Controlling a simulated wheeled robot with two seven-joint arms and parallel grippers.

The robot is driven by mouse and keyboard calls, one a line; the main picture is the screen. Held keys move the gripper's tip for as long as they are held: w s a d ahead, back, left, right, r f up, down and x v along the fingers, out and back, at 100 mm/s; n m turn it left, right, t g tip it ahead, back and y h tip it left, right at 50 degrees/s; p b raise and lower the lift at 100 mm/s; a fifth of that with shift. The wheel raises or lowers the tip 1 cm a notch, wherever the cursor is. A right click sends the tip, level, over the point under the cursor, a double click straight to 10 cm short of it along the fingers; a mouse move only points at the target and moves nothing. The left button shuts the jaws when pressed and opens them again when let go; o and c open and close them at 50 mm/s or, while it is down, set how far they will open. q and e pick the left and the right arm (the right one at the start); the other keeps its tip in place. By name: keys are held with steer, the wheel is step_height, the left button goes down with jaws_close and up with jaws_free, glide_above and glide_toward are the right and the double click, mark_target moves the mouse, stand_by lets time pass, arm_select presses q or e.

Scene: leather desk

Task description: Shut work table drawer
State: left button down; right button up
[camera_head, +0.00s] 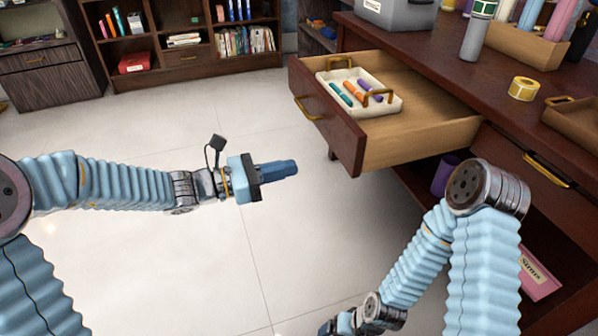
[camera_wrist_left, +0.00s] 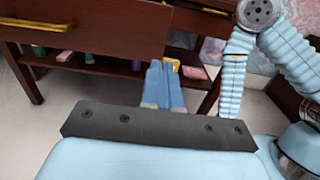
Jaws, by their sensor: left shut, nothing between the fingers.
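The work table drawer (camera_head: 420,135) is pulled far out of the dark wooden work table (camera_head: 455,62). Its front (camera_head: 325,118) has a brass handle (camera_head: 308,108) and faces left. A white tray (camera_head: 385,106) with several coloured markers lies inside. My left gripper (camera_head: 293,167) is shut and empty, left of and lower in the picture than the drawer front, apart from it. In the left wrist view its blue fingers (camera_wrist_left: 163,88) are together, with the drawer front (camera_wrist_left: 85,25) beyond.
A second, closed drawer with a brass handle (camera_head: 546,170) is at the right. A purple cup (camera_head: 446,175) and a pink box (camera_head: 538,274) are on the lower shelf. A yellow tape roll (camera_head: 523,88) stands on the tabletop. Open floor (camera_head: 240,120) lies left of the drawer.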

mark_target(352, 155)
arm_select(q)
steer(key=x, duration=1.2)
steer(key=shift+d+f+p, duration=0.15)
steer(key=shift+d+p, duration=0.05)
steer(key=shift+p, duration=0.15)
arm_select(e)
steer(key=shift+a+r, duration=0.1)
steer(key=shift+r, duration=0.25)
